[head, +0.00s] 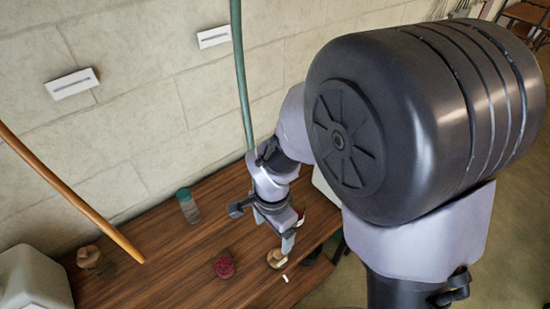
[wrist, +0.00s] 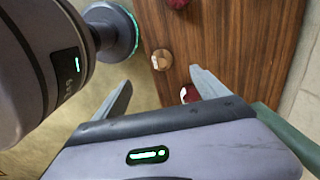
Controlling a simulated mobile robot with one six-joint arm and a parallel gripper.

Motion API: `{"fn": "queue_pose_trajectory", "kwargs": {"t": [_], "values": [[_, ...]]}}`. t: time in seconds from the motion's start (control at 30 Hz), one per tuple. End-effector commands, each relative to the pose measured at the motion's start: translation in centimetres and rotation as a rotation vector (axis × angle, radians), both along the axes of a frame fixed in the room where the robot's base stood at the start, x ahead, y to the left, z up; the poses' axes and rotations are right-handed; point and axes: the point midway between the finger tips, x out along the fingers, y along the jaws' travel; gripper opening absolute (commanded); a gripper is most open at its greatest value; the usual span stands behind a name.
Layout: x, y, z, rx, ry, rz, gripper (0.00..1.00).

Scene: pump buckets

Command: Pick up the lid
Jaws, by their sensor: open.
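I cannot tell for sure which thing is the lid. A small round tan object (head: 277,259) stands on the wooden table near its front edge, and it also shows in the wrist view (wrist: 162,59) beyond my fingers. A red-and-white object (head: 300,217) sits behind my gripper; in the wrist view (wrist: 187,95) it is partly hidden by the right finger. My gripper (wrist: 160,88) is open with nothing between its fingers. In the head view my gripper (head: 285,230) is over the right part of the table, close to the tan object.
The wooden table (head: 180,255) also holds a dark red lump (head: 225,266), a teal-capped bottle (head: 188,206) and a tan figure (head: 89,257). A pale container (head: 32,280) is at the left.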

Motion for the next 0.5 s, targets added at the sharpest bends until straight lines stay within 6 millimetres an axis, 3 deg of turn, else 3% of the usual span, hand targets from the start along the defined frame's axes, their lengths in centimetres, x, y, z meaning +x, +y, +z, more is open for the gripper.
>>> {"fn": "queue_pose_trajectory", "kwargs": {"t": [0.17, 0.4, 0.5], "values": [[0.0, 0.0, -1.8, -0.003, 0.004, -0.003, 0.83], [0.0, -0.1, -9.2, -0.003, 0.005, -0.004, 0.83], [0.0, -0.2, -11.4, -0.002, 0.005, -0.005, 0.83]]}}
